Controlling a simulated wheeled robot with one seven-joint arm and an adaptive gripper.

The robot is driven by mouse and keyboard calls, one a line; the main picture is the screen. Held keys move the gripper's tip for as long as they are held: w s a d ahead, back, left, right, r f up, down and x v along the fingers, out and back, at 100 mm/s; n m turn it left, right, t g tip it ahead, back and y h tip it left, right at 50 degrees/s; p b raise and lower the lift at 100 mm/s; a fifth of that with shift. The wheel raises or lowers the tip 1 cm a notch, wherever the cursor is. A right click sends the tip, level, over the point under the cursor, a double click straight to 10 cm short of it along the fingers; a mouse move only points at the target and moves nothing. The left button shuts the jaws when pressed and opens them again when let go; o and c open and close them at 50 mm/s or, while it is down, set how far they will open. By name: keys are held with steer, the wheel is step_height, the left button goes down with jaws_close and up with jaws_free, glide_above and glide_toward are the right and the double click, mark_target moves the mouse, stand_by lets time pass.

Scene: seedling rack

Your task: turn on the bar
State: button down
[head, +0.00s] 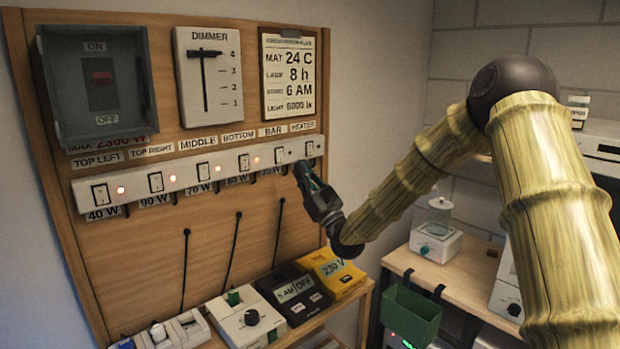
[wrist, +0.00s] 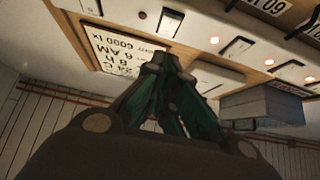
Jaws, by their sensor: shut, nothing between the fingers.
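The bar switch (head: 279,155) is a white rocker on the strip, under the BAR label (head: 272,131). In the wrist view the switch (wrist: 171,22) appears upside down, and the small lamp (wrist: 143,15) beside it is dull red, unlike the bright lamps farther along. My gripper (head: 301,170) is shut and empty. In the head view its fingertips are just right of and below the bar switch, near the strip's lower edge; I cannot tell whether they touch it. In the wrist view the closed fingertips (wrist: 160,65) point toward the panel.
The heater switch (head: 309,148) is close to my fingertips on the right, and the bottom switch (head: 244,162) is to the left. A dimmer (head: 207,95) and a grey main-switch box (head: 128,85) are above. Devices, including a yellow one (head: 331,270), stand on the shelf below.

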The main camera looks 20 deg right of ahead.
mark_target(280, 150)
steer(key=shift+w+a+r+p, duration=0.15)
steer(key=shift+w+a+p, duration=0.3)
steer(key=shift+w, duration=0.45)
steer(key=shift+w+a+r+p, duration=0.2)
steer(key=shift+w+p, duration=0.3)
steer(key=shift+w, duration=0.45)
steer(key=shift+w+a+r+p, duration=0.1)
steer(key=shift+w+a+p, duration=0.35)
steer(key=shift+w, duration=0.45)
steer(key=shift+d, duration=0.1)
